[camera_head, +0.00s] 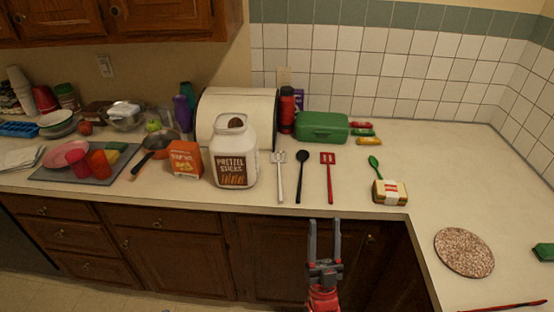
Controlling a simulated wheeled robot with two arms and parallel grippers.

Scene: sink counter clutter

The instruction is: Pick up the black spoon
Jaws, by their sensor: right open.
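The black spoon (301,173) lies flat on the counter, its round bowl toward the wall and its handle toward the front edge. It lies between a white slotted turner (279,175) and a red slotted turner (329,175), apart from both. My right gripper (324,227) is open and empty, with its two fingers pointing toward the counter. In the picture it is in front of the cabinet doors, below the counter's front edge and slightly right of the spoon. My left gripper is not in view.
A pretzel jar (234,150) and orange box (185,158) stand left of the utensils. A green case (322,127) sits behind. A packaged loaf (390,192) and green spoon (375,166) lie right. A round speckled board (464,252) lies on the right counter.

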